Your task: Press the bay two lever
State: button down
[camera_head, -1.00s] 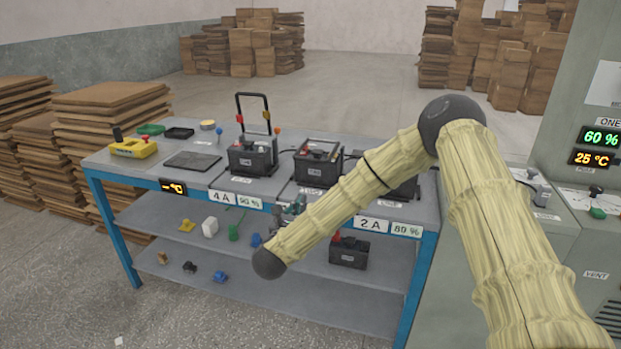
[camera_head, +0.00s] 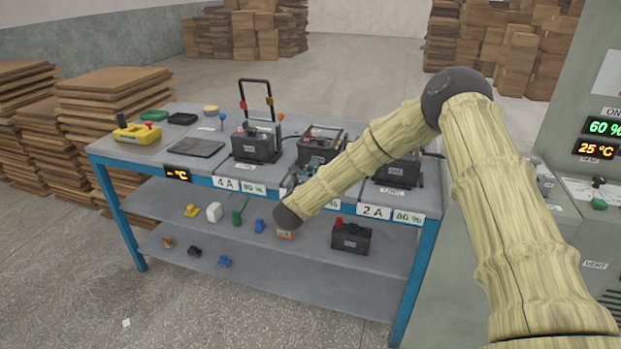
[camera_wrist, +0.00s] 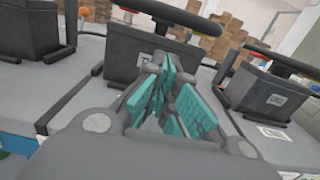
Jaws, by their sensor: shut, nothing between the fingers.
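My gripper (camera_head: 297,181) is shut and empty, its teal fingers partly hidden behind my arm in the head view. It also shows in the wrist view (camera_wrist: 172,105), in front of the middle battery. The middle battery (camera_head: 315,150) is a dark box with a black bar lever (camera_wrist: 160,12) low over its top. The right battery (camera_head: 398,173) is partly hidden by my arm; its black bar lever (camera_wrist: 280,60) lies low in the wrist view. The left battery (camera_head: 252,147) has its black bar lever (camera_head: 256,82) standing upright. I cannot read which bay is two.
The bench (camera_head: 150,155) has a yellow device (camera_head: 137,133) and a dark flat plate (camera_head: 194,148) at its left. Another battery (camera_head: 350,239) and small coloured parts sit on the shelves below. A grey cabinet (camera_head: 590,75) stands at the right.

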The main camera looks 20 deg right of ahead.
jog(key=shift+w+d+r, duration=0.1)
jog(key=shift+d+r, duration=0.05)
jog(key=shift+r, duration=1)
jog(key=shift+r, duration=0.1)
